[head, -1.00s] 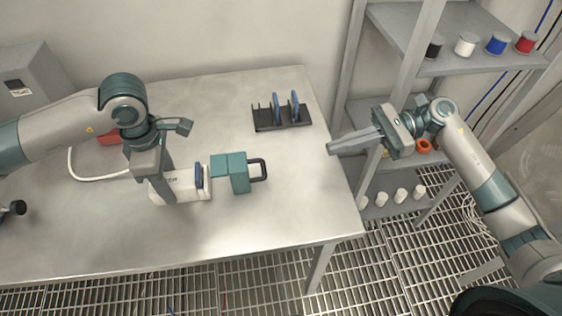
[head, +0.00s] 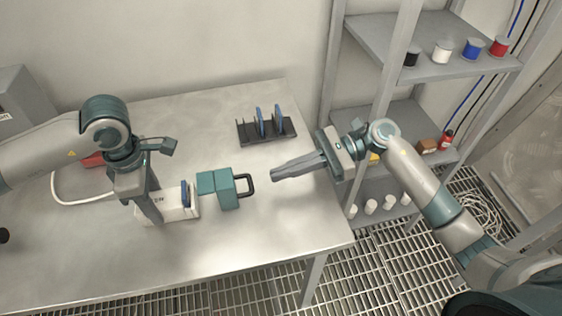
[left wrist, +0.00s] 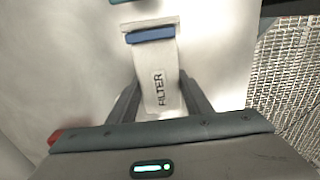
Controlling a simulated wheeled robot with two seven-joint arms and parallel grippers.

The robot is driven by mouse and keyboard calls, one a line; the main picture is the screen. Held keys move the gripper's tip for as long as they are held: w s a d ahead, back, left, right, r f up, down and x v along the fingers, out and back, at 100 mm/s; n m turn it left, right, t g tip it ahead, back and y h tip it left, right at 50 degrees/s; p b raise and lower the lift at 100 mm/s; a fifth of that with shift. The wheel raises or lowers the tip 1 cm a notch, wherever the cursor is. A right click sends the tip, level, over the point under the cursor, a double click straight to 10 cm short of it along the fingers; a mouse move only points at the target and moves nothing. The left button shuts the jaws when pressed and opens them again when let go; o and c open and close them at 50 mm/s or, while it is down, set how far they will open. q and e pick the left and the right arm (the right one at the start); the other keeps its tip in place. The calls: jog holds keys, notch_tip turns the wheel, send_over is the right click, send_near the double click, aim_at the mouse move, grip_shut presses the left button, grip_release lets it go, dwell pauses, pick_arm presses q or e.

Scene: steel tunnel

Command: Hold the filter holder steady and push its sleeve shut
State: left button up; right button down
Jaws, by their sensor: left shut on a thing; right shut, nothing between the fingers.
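The white filter holder (head: 180,212), marked FILTER, lies on the table. My left gripper (head: 154,216) is shut on its body; in the left wrist view the fingers flank the holder (left wrist: 160,92). A blue filter (head: 185,194) stands upright at the holder's right end; it also shows in the left wrist view (left wrist: 150,34). The teal sleeve (head: 226,192) with a black handle (head: 246,185) is just right of the blue filter; a small gap seems to show between them. My right gripper (head: 274,175) is shut and empty, right of the handle and apart from it.
A dark rack (head: 266,131) with blue plates stands on the table behind the sleeve. A shelf unit (head: 425,55) with coloured spools is at the right. A white cable (head: 58,195) lies at the left. The table's front right is clear.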

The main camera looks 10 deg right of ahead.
jog(key=shift+x, duration=2.05)
jog(key=x, duration=0.2)
jog(key=r+x, duration=0.1)
jog(key=x, duration=0.2)
jog(key=shift+a, duration=0.5)
pick_arm(q)
jog(key=shift+d, duration=0.1)
pick_arm(e)
jog(key=shift+d, duration=0.1)
jog(key=v, duration=1.4)
jog(key=shift+w+d, duration=0.1)
jog(key=shift+w, duration=0.05)
